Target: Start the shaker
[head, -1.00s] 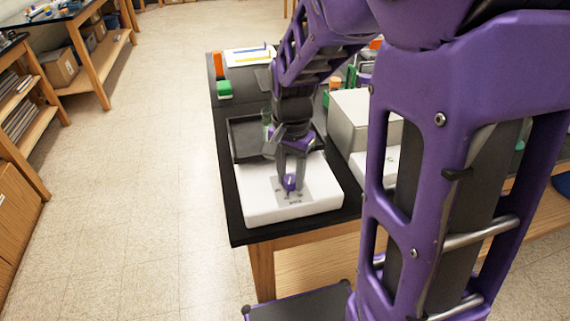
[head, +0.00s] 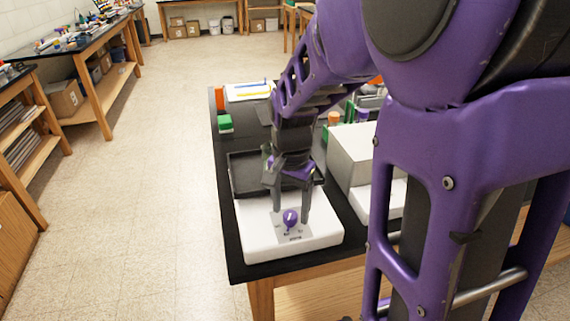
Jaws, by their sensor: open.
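The shaker is a white box (head: 262,236) with a dark, rimmed platform (head: 243,181) at its back, standing on the black bench top near the front corner. A round purple knob (head: 290,218) with a white mark sits on a grey panel on its sloped front. My gripper (head: 291,222) points down over the panel with its fingers apart, one on each side of the knob. I cannot tell whether either finger touches the knob. The gripper partly hides the platform.
A grey-white box-shaped device (head: 350,155) stands right of the shaker. Behind are a green block (head: 225,123), an orange item (head: 219,98) and papers (head: 250,91). The floor (head: 150,200) left of the bench is clear.

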